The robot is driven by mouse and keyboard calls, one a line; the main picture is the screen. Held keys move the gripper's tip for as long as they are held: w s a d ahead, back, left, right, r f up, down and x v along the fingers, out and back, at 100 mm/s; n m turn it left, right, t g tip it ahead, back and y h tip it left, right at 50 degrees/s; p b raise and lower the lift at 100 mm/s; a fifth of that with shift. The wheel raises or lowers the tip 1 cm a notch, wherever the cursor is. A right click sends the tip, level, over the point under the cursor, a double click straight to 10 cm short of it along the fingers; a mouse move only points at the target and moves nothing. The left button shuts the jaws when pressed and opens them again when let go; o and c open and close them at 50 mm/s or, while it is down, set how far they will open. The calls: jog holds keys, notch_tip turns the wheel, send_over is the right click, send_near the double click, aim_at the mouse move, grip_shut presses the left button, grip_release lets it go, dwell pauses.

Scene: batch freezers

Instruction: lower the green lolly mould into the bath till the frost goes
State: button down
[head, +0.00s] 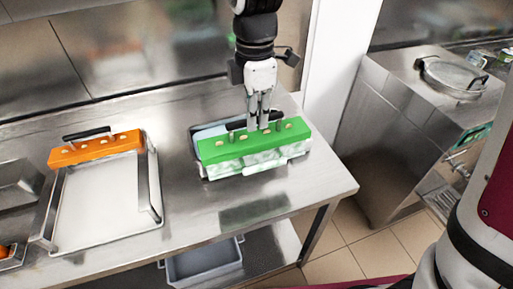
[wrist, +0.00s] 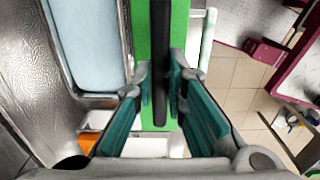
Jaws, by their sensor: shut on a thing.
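The green lolly mould (head: 222,150) has a long green top with several pale stick ends and a black bar handle (head: 236,125). White frost covers its side below the green top. My gripper (head: 263,124) is shut on the handle from above; in the wrist view the fingers (wrist: 163,88) close on either side of the black bar. The bath (head: 196,147) is a metal tub with pale blue liquid, which shows left of the mould in the wrist view (wrist: 85,45). The mould hides much of the bath, and I cannot tell whether its underside touches the liquid.
An orange mould (head: 95,149) sits at the back of a metal-framed white tray (head: 105,205) on the left of the steel bench (head: 290,200). A grey bin (head: 205,264) stands on the shelf below. A steel machine (head: 385,115) is at the right, across a tiled floor gap.

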jog(key=w+a+b, duration=0.4)
jog(key=w+b, duration=0.3)
jog(key=w, duration=0.8)
jog(key=shift+w+a+f, duration=0.2)
dwell(0.7)
jog(key=shift+f, duration=0.35)
dwell(1.2)
notch_tip(320, 180, down, 10)
jog(key=b, duration=0.3)
jog(key=shift+r, duration=0.15)
dwell(1.4)
dwell(1.8)
